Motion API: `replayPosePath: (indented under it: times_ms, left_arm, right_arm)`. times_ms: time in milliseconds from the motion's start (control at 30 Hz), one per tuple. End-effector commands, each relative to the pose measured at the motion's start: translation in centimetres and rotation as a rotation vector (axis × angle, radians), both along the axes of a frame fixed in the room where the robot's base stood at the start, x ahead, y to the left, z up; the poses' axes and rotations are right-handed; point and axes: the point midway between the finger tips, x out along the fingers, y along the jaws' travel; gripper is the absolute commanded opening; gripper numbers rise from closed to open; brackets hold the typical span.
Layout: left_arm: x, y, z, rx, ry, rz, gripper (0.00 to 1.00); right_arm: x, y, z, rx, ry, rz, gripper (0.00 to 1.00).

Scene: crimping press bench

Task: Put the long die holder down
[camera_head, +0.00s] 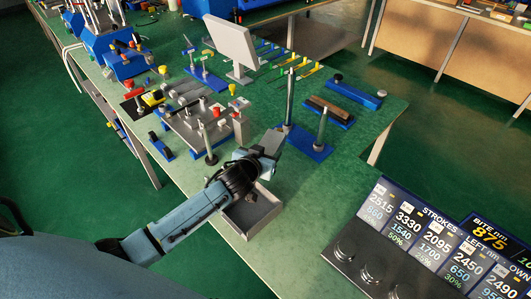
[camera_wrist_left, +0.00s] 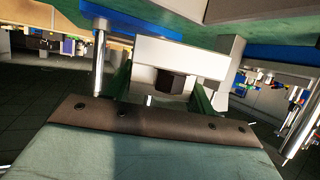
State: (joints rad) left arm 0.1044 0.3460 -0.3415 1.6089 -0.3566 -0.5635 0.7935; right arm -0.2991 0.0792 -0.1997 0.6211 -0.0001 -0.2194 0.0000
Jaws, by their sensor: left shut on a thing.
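My left gripper (camera_head: 262,158) reaches in from the left over the green bench. It is shut on a pale grey block, the long die holder (camera_head: 271,141), near the left edge of a blue base with upright posts. In the left wrist view the holder (camera_wrist_left: 205,56) lies across between the green fingers (camera_wrist_left: 160,88), with a dark faceted part (camera_wrist_left: 171,83) under it. I cannot tell whether the holder touches the bench or the base. My right gripper is not in view.
The blue post base (camera_head: 309,146) stands beside the gripper. A grey open tray (camera_head: 262,220) sits below my left arm at the bench edge. A plate with several posts (camera_head: 190,125) is to the left. Bare bench (camera_head: 335,185) shows to the right.

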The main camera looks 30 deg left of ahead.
Motion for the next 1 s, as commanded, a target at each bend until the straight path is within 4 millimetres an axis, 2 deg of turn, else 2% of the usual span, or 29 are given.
replayPosePath:
  times_ms: [100, 667, 700, 833, 1000]
  left_arm:
    - [0.2, 0.0, 0.4, 0.000, -0.008, -0.002, 0.07]
    - [0.2, 0.0, -0.8, 0.000, -0.008, -0.001, 0.07]
    - [0.0, 0.0, -1.1, 0.000, -0.001, 0.000, 0.60]
    - [0.0, 0.0, -1.1, 0.000, -0.001, 0.000, 0.76]
    - [0.0, 0.0, -1.1, 0.001, -0.001, 0.000, 0.76]
  right_arm:
    - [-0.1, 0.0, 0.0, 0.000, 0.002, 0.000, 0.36]
    - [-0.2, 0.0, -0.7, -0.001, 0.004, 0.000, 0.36]
    - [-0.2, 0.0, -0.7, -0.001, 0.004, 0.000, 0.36]
    - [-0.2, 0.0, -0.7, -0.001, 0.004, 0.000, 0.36]
    - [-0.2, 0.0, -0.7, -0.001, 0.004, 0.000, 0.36]
